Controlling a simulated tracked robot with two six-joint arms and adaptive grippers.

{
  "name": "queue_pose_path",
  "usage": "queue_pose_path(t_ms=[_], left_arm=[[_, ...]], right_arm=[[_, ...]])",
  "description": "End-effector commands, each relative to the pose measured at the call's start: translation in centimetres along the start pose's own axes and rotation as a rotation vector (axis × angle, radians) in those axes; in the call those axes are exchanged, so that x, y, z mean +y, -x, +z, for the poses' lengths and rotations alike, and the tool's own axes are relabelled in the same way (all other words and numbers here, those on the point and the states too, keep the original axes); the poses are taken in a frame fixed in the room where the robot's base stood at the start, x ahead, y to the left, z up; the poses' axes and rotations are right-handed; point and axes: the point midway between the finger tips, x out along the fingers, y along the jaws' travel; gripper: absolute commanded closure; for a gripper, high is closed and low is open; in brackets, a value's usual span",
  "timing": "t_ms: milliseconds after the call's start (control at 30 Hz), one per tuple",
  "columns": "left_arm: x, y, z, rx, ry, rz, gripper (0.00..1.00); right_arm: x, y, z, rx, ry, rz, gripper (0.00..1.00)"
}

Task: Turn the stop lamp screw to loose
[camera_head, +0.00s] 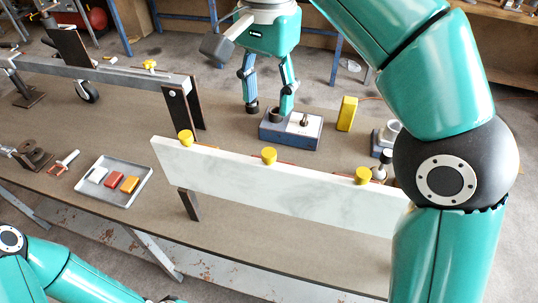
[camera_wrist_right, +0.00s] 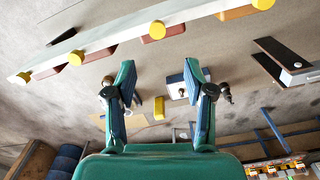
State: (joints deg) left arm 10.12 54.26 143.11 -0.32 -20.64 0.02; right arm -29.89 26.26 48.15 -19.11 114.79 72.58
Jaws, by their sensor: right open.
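A blue-grey box (camera_head: 291,130) with a white top plate stands on the bench behind the white board. A short dark upright piece (camera_head: 304,119), which looks like a screw or knob, sits on its plate; I see no label naming it the stop lamp screw. My right gripper (camera_head: 269,108) points down, open and empty, its fingers close to the box's left and back edge. Contact cannot be told. In the right wrist view, the box (camera_wrist_right: 174,80) shows beyond and between the open fingers (camera_wrist_right: 160,75). My left arm enters at the lower left; its gripper is out of frame.
A long white board (camera_head: 275,187) with yellow knobs (camera_head: 269,155) stands across the bench front. A yellow block (camera_head: 347,113) stands right of the box. A tray (camera_head: 113,180) holds small blocks at the left. A metal beam (camera_head: 110,75) lies behind it.

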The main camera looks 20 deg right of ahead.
Motion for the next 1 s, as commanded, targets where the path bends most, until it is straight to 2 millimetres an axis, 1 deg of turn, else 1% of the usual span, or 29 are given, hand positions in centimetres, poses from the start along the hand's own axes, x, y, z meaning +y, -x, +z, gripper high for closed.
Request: queue_pose_path(t_ms=[33,67,300,400,500,600,700,1000], left_arm=[[-0.6,-1.6,0.0,-0.001,0.000,0.000,0.60],[-0.6,-1.7,0.0,-0.001,0.000,0.000,0.60],[-1.4,-3.7,0.0,-0.001,0.000,0.000,0.60],[-1.5,-4.2,0.0,-0.001,0.000,0.000,0.60],[-1.6,-4.5,0.0,-0.001,0.000,0.000,0.60],[-1.7,-4.7,0.0,-0.001,0.000,0.000,0.60],[-1.7,-4.8,0.0,-0.001,0.000,0.000,0.60],[-1.7,-4.8,0.0,-0.001,0.000,0.000,0.60]], right_arm=[[0.0,-1.6,0.1,0.000,0.002,-0.002,0.47],[0.1,-2.1,0.1,0.000,0.003,-0.001,0.47],[0.0,-7.2,0.1,-0.001,0.005,0.001,0.47],[-0.1,-8.9,0.1,0.000,0.006,0.000,0.47],[-0.1,-10.2,0.2,0.000,0.007,0.000,0.47],[-0.1,-11.1,0.2,0.000,0.007,-0.001,0.47],[-0.2,-11.7,0.2,0.000,0.007,-0.003,0.47],[-0.2,-11.8,0.2,0.000,0.007,-0.002,0.47]])
